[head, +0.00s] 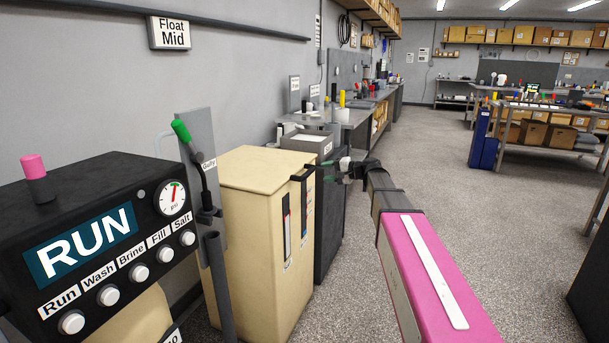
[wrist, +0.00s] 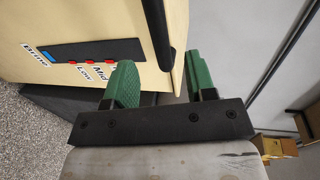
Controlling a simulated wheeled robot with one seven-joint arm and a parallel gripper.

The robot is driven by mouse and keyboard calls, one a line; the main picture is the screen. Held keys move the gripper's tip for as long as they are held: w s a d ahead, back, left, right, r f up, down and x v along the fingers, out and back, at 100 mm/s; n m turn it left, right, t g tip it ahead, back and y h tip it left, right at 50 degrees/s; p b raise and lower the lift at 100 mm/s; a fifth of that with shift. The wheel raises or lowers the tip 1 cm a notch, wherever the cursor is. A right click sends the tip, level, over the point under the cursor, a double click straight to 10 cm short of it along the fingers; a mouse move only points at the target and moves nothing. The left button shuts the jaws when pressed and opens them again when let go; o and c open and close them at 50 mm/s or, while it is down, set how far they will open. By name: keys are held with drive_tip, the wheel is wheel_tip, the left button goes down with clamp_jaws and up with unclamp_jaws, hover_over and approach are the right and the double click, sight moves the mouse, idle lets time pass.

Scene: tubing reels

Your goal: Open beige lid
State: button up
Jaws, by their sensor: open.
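The beige lid (head: 262,167) lies flat and closed on top of the beige tank (head: 245,240) in the head view. A black handle (head: 302,174) sits at the lid's front right edge. My gripper (head: 328,168) is just right of this handle, at about lid height, with fingers apart. In the wrist view my green fingers (wrist: 162,82) are open with nothing clamped between them. The black bar (wrist: 155,28) lines up with the gap between them, just beyond the tips. Whether the fingers touch it I cannot tell.
A black control box (head: 100,235) showing RUN, with buttons and a gauge, stands at the left. A green-tipped lever (head: 182,132) rises beside the tank. A dark cabinet (head: 332,220) stands behind the tank.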

sight(311, 172)
drive_tip(key=x, duration=1)
drive_tip(key=shift+a, duration=0.15)
drive_tip(key=shift+f, duration=0.1)
clamp_jaws()
